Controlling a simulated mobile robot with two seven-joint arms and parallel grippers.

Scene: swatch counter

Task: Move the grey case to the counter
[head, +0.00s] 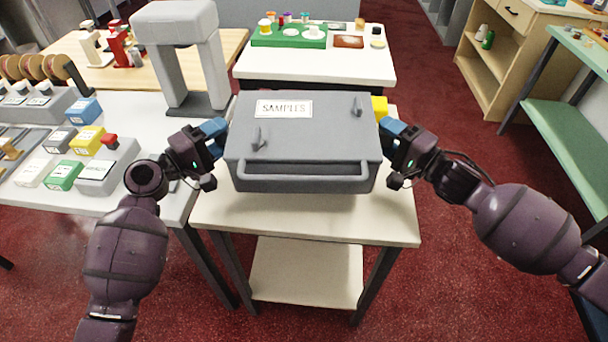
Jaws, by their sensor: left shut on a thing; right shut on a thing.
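The grey case (305,135) has a white "SAMPLES" label, two latches and a front handle. It is in the middle of the head view, above or on a small pale table (300,218); I cannot tell whether its underside touches the top. My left gripper (222,138) is shut on the case's left side. My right gripper (387,136) is shut on its right side. The case looks roughly level and hides the back part of the table. Which surface is the counter is not marked.
A white table (90,190) with several coloured boxes and a grey stand (185,50) is at left. Behind the case, another white table (300,68) holds a green tray (262,41). A yellow object (380,106) shows behind the case's right edge. Red floor is open at right.

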